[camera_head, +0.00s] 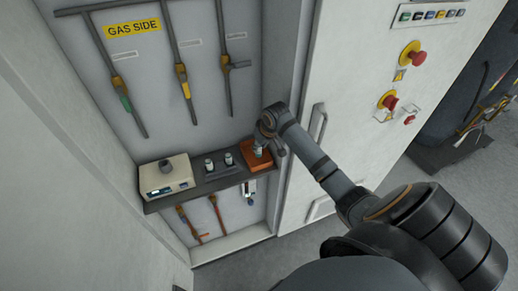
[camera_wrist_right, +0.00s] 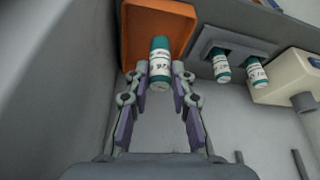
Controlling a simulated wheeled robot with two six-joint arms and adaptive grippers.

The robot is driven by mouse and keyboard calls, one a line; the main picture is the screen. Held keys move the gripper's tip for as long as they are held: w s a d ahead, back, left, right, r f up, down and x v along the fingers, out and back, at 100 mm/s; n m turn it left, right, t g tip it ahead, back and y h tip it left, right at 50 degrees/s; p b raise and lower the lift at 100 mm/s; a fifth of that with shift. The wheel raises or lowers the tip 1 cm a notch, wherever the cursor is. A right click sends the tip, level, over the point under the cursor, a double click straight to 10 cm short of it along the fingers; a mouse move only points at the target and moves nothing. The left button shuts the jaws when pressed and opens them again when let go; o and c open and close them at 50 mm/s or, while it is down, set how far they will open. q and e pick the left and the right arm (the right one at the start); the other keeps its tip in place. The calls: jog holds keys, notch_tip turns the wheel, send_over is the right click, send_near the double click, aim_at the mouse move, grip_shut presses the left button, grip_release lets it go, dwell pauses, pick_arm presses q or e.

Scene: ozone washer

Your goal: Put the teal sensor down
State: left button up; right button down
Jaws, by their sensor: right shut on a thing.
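The teal sensor (camera_wrist_right: 159,62) is a small cylinder with a white printed label and teal ends. My right gripper (camera_wrist_right: 161,78) is shut on it, one finger on each side. The sensor is in front of an orange tray (camera_wrist_right: 129,28) in the wrist view; whether it touches the tray floor I cannot tell. In the head view my right gripper (camera_head: 263,142) is at the orange tray (camera_head: 250,161), at the right end of the shelf, and largely hides the sensor. My left gripper is not in view.
A grey holder (camera_head: 222,174) with two similar teal-and-white sensors stands left of the tray. A white instrument (camera_head: 166,180) is at the shelf's left end. Pipes with valves (camera_head: 181,75) hang above. A cabinet door (camera_head: 345,100) is close on the right.

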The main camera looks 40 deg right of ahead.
aim_at(259, 152)
jog(key=shift+w+d+f, duration=0.35)
jog(key=shift+w+f, duration=0.25)
jog(key=shift+f, duration=0.25)
notch_tip(259, 152, down, 2)
jog(key=shift+f+p, duration=0.2)
jog(key=shift+p, duration=0.75)
jog(key=shift+f, duration=0.45)
jog(key=shift+f, duration=0.15)
jog(key=c, duration=1.1)
grip_release()
jog(key=shift+c, duration=0.2)
jog(key=b+v, duration=0.1)
jog(key=v, duration=1.1)
jog(key=shift+b, duration=0.35)
